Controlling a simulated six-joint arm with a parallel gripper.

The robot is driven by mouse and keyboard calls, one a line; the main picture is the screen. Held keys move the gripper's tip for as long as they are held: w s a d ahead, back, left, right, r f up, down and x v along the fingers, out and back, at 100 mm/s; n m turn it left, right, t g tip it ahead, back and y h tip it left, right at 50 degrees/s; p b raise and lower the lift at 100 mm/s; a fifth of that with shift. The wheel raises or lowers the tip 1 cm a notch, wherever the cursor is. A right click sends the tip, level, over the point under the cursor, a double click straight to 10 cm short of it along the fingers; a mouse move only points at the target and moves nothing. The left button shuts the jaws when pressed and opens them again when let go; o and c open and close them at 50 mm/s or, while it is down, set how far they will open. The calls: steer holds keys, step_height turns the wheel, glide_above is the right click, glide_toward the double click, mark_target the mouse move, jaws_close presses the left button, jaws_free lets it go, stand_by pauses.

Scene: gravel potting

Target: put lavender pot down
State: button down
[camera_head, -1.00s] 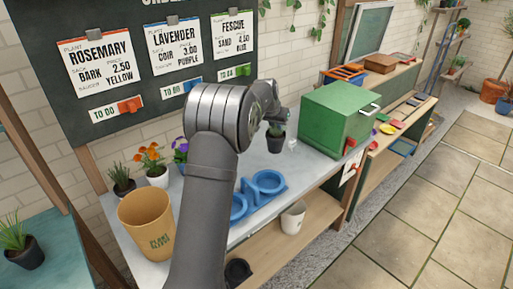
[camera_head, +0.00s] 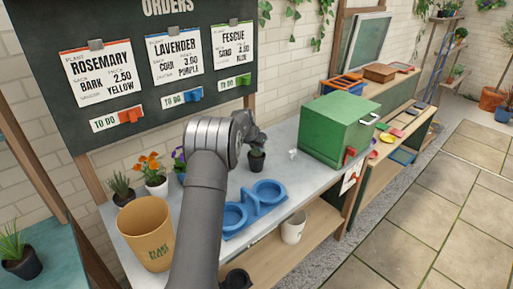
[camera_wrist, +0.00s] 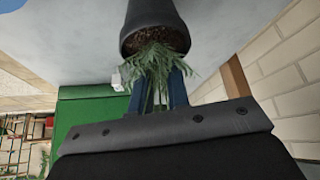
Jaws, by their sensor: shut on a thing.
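The lavender pot (camera_head: 257,161) is a small dark pot with narrow green leaves, upright over the grey bench behind the blue saucer tray (camera_head: 235,218). It also shows in the wrist view (camera_wrist: 152,14), with dark soil at its mouth. My gripper (camera_head: 257,139) is above the pot, shut on its plant. In the wrist view, the blue fingers (camera_wrist: 158,90) are among the leaves, which partly hide them. I cannot tell whether the pot's base touches the bench.
A green box (camera_head: 336,128) stands to the right, with a small white object (camera_head: 293,154) beside it. A tan bin (camera_head: 146,236) and potted flowers (camera_head: 150,166) stand left. A white pot (camera_head: 293,226) is on the lower shelf. Bare bench lies around the lavender pot.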

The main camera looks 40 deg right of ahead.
steer(key=c, duration=1.8)
jaws_free()
steer(key=shift+f, duration=0.1)
steer(key=o, duration=0.4)
steer(key=v, duration=1.2)
steer(key=shift+r, duration=0.2)
